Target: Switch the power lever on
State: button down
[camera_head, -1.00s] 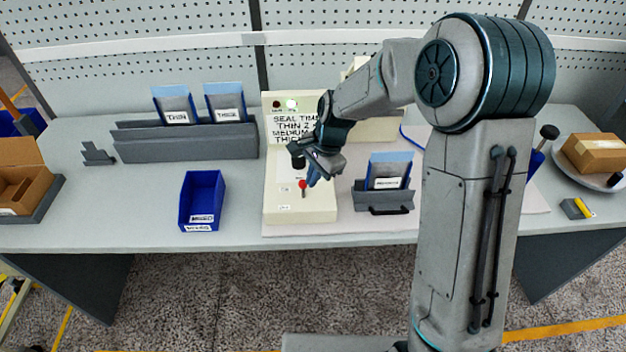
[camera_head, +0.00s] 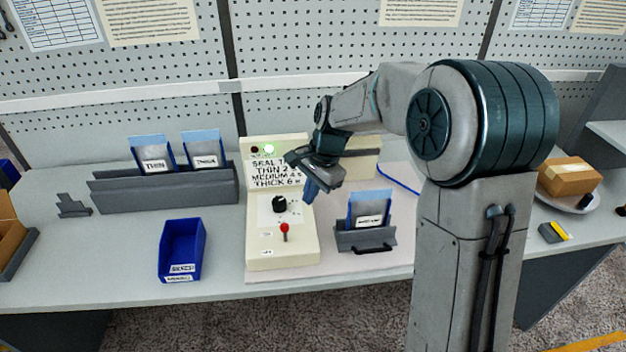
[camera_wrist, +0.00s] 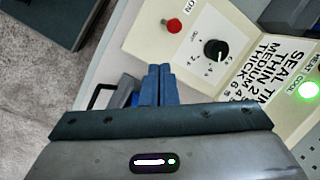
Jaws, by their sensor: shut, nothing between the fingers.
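The power lever (camera_head: 284,228) is a short stick with a red ball on the cream sealer box (camera_head: 255,225). Its red ball also shows in the wrist view (camera_wrist: 174,27), near a label reading ON. In the head view the ball stands at the upper end of its stick, beside the upper of two small labels that are too small to read. My gripper (camera_head: 308,196) is shut and empty, above and to the right of the lever, apart from it. Its closed blue fingers show in the wrist view (camera_wrist: 159,76).
A black dial (camera_head: 279,204) sits above the lever. A green light (camera_head: 269,150) is lit; the red lamp beside it looks dark. A blue bin (camera_head: 182,250) stands left of the box, and a grey holder with a pouch (camera_head: 366,236) stands right.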

jog(key=r, duration=0.1)
jog(key=w+r, duration=0.1)
jog(key=w+d+r, duration=0.1)
jog(key=shift+r, duration=0.25)
